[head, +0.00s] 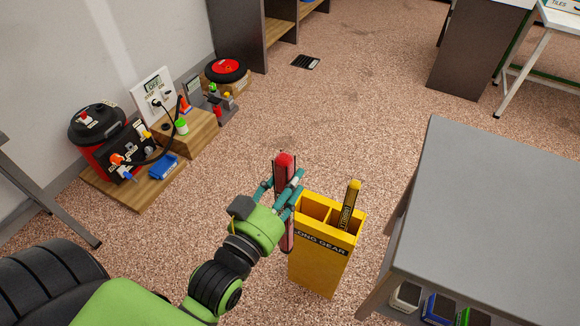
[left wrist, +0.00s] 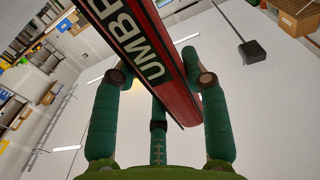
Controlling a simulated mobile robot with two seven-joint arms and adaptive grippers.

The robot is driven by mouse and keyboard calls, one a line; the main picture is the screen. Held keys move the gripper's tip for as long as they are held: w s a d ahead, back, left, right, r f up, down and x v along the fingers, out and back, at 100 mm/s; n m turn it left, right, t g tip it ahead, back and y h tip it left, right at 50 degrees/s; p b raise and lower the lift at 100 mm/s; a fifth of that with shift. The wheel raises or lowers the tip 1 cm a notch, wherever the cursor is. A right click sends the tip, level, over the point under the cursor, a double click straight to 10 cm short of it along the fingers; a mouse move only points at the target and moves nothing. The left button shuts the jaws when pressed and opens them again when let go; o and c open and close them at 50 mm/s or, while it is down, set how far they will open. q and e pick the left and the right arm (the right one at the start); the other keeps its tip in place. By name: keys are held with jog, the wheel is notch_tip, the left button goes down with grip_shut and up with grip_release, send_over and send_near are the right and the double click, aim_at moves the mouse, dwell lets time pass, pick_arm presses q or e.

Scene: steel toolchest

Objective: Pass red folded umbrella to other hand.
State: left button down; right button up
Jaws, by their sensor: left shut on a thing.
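The red folded umbrella (head: 284,165) stands upright in my left gripper (head: 288,190), just left of the yellow bin. My left gripper is shut on it, with the fingers around its middle. Its red top shows above the fingers and its lower part shows below them. In the left wrist view the umbrella (left wrist: 150,55) runs slantwise between the left gripper's fingers (left wrist: 165,85), with white "UMBR" lettering on a dark band. My right gripper is in neither view.
The yellow "LONG GEAR" bin (head: 318,262) stands on the floor with a yellow-and-black long item (head: 348,205) in it. A grey table (head: 500,200) is at the right. Low wooden stands with devices (head: 135,185) line the left wall. The speckled floor beyond the bin is clear.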

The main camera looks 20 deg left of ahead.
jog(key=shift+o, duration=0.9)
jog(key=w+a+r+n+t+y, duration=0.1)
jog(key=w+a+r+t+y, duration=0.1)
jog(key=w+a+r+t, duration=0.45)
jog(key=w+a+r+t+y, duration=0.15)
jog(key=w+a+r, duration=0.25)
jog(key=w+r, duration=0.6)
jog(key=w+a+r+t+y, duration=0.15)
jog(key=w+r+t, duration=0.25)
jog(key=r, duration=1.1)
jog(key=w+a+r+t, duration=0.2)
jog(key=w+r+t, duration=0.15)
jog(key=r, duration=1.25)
pick_arm(q)
jog(key=d+r+m+g+h, duration=0.2)
jog(key=d+m+g+h, duration=0.4)
jog(key=d, duration=0.4)
jog(key=w+d+r+m+g+h, duration=0.1)
jog(key=d+r+m+g+h, duration=0.1)
jog(key=d+m+g+h, duration=0.5)
jog(key=d+m+h, duration=0.1)
jog(key=d+h, duration=0.1)
jog(key=d, duration=0.2)
jog(key=shift+w+d+r+h, duration=0.15)
jog(key=shift+w+h, duration=0.15)
jog(key=shift+h, duration=0.1)
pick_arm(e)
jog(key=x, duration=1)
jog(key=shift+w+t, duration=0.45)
